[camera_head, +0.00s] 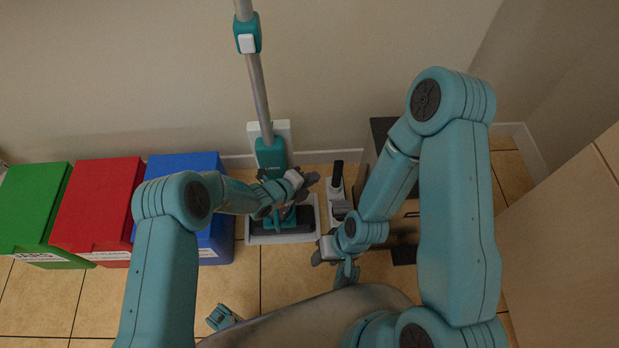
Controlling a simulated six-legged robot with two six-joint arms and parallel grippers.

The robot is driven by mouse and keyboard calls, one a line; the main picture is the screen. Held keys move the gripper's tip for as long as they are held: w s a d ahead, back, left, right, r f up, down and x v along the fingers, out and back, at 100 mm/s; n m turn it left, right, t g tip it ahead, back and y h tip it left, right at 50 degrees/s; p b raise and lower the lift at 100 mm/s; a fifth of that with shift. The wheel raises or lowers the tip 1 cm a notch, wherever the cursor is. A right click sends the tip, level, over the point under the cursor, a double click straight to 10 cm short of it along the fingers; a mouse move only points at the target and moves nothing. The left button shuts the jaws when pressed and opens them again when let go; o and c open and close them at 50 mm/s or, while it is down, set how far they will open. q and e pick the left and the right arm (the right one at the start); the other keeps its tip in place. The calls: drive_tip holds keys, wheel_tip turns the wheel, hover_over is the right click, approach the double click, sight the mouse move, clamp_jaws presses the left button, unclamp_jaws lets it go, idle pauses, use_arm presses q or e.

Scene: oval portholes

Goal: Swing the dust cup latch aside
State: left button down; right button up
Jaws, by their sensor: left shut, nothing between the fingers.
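A teal upright vacuum (271,154) with a long grey tube stands against the wall on a white-rimmed dock (308,234). My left gripper (291,190) is in front of the vacuum's lower body, shut with nothing between its fingers. It covers much of the area where the dust cup would be, and I cannot make out the latch. Whether the gripper touches the vacuum I cannot tell. My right gripper (326,251) is to the lower right, apart from the vacuum; its fingers are too unclear to judge.
Green (32,208), red (97,206) and blue (184,164) bins stand along the wall at left. A white holder with a black-handled item (337,178) stands right of the dock. A dark cabinet (380,130) is behind my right arm. Some tiled floor (285,270) in front is clear.

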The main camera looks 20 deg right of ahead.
use_arm(q)
drive_tip(key=shift+w+a+r+b, duration=0.1)
drive_tip(key=shift+w+a+b, duration=0.3)
drive_tip(key=shift+a, duration=0.45)
drive_tip(key=shift+w, duration=0.1)
